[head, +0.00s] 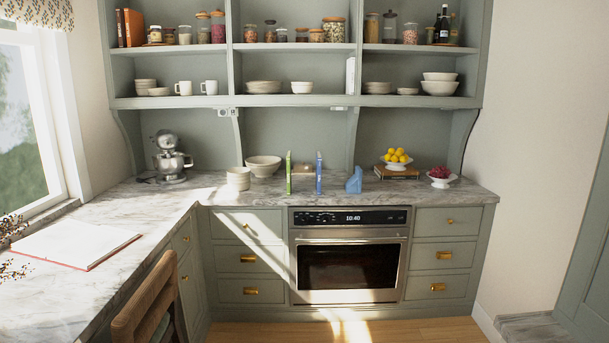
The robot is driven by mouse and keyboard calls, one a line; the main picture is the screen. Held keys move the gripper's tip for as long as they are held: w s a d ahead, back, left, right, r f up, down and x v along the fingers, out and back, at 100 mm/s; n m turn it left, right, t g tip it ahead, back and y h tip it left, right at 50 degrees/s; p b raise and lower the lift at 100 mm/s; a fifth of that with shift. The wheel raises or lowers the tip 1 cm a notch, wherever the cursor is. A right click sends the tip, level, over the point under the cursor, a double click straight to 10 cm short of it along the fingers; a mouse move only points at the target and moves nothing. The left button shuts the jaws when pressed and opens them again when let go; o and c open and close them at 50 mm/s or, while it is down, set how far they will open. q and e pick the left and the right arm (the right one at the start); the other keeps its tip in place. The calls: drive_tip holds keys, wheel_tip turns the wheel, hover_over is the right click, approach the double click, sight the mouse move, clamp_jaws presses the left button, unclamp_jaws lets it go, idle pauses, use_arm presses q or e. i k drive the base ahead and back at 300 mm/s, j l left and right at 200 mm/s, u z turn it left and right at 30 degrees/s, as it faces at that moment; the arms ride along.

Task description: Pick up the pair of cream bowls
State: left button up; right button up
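Several cream bowls show in the head view. A small cream stack (238,178) stands on the marble counter, left of the oven. A wider cream bowl (263,166) sits just behind and right of it. On the upper shelf at the right, two stacked cream bowls (439,85) stand near the shelf's end. I cannot tell which of these the task means. Neither of my grippers is in view.
A stand mixer (171,160) stands left of the counter bowls. Green (289,172) and blue (318,173) upright items stand to their right. A fruit stand (397,160) and an oven (350,265) are farther right. A chair (150,305) stands in front.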

sight(298, 88)
drive_tip(key=i+l, duration=0.1)
drive_tip(key=i, duration=1.8)
